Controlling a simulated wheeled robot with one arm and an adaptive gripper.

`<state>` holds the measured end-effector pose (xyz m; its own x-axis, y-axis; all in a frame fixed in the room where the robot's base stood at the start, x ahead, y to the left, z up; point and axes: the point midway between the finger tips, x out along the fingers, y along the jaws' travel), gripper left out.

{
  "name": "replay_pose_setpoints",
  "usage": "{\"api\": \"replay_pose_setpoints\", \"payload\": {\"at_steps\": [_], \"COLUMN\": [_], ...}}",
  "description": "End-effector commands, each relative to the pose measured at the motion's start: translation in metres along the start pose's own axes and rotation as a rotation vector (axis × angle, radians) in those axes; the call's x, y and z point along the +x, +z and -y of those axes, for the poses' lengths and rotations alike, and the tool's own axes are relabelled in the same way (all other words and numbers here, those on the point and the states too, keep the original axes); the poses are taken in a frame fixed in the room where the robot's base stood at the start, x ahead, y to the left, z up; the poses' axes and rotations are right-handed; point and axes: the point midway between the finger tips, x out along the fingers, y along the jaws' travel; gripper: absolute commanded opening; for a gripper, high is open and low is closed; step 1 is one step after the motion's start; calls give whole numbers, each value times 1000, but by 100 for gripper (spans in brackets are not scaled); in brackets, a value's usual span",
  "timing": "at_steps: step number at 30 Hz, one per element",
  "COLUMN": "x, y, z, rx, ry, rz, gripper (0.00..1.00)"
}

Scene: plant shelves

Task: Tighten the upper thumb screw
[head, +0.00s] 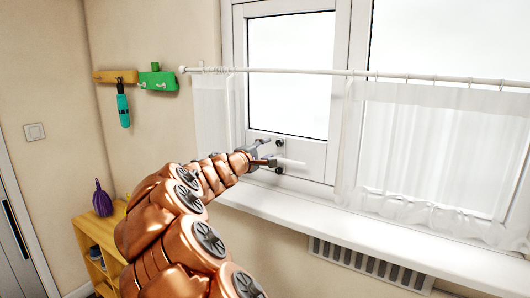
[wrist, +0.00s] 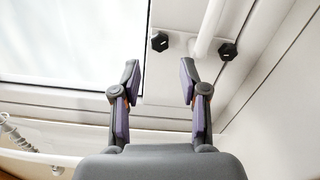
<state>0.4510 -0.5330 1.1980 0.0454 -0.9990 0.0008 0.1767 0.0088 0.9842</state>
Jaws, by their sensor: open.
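The upper thumb screw, a small black knob, is on the white window frame just below the glass in the head view (head: 278,143). In the wrist view it seems to be the left knob (wrist: 160,41), beside the glass. A second black knob, the lower one, shows below it in the head view (head: 279,171) and at right in the wrist view (wrist: 228,51). My gripper (head: 267,152) is open and empty, close to the frame. In the wrist view its fingertips (wrist: 159,78) are spread wide, roughly lined up with the left knob, which lies beyond them; no contact shows.
A white bar, probably the window handle (head: 292,163), runs between the knobs; it also shows in the wrist view (wrist: 210,28). A curtain rod (head: 330,72) with sheer curtains (head: 420,150) crosses the window. The white sill (head: 330,225) lies below. A yellow shelf (head: 84,240) stands at left.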

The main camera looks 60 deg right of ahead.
Motion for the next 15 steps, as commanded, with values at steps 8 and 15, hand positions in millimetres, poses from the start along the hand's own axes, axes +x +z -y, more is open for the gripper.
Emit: {"api": "replay_pose_setpoints", "payload": {"at_steps": [8, 15], "x": [23, 46], "y": [2, 0], "z": [-2, 0], "rx": [2, 4], "ry": [-3, -2], "rz": [4, 2], "gripper": [44, 44]}}
